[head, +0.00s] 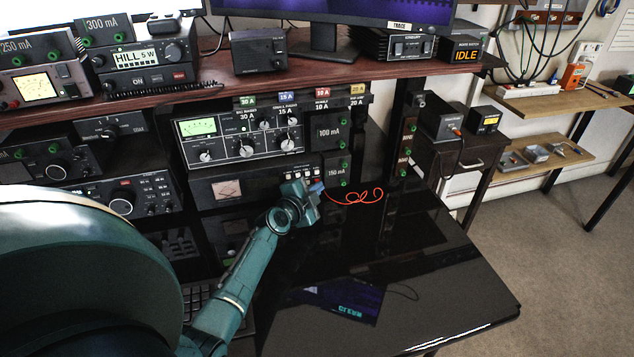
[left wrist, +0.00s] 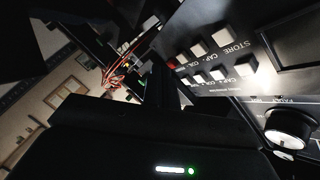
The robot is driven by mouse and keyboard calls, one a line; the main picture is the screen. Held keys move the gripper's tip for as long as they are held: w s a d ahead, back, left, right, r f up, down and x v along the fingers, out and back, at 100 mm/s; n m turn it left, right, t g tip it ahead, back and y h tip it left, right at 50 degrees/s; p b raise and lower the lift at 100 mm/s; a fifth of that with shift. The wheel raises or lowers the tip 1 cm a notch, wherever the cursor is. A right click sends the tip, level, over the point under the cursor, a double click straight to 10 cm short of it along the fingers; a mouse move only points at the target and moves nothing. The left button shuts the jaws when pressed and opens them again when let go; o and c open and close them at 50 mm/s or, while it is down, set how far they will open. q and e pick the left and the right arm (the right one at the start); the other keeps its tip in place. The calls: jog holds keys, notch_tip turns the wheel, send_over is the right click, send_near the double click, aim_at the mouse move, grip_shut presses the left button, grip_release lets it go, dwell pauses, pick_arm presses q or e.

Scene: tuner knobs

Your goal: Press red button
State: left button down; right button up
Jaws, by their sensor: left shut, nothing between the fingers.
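My left gripper (head: 317,188) is shut and empty, in front of the lower rack unit (head: 235,188) at the right end of its button row. In the left wrist view, a small red button (left wrist: 171,64) sits at the far end of a row of white buttons (left wrist: 198,50) on a dark panel. A second row of pale buttons (left wrist: 247,66) runs beside it. The gripper's dark body (left wrist: 140,135) fills the lower part of that view. I cannot tell whether its fingertips touch the panel. My right gripper is not in view.
A loose red wire (head: 360,197) curls right of the gripper. A round knob (left wrist: 288,128) stands out from the panel. The glossy black desk (head: 440,270) is mostly clear. A wooden shelf (head: 300,75) with monitors and boxes hangs over the rack.

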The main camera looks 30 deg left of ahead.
pick_arm(q)
jog(key=shift+w+a, duration=0.15)
jog(key=shift+a, duration=0.05)
jog(key=shift+d, duration=0.1)
dwell(0.4)
jog(key=shift+s+d, duration=0.5)
jog(key=shift+s+d+r+p, duration=0.1)
jog(key=shift+s+d+p, duration=1.15)
jog(key=shift+d+p, duration=0.15)
jog(key=shift+s+d, duration=0.4)
jog(key=shift+d, duration=0.1)
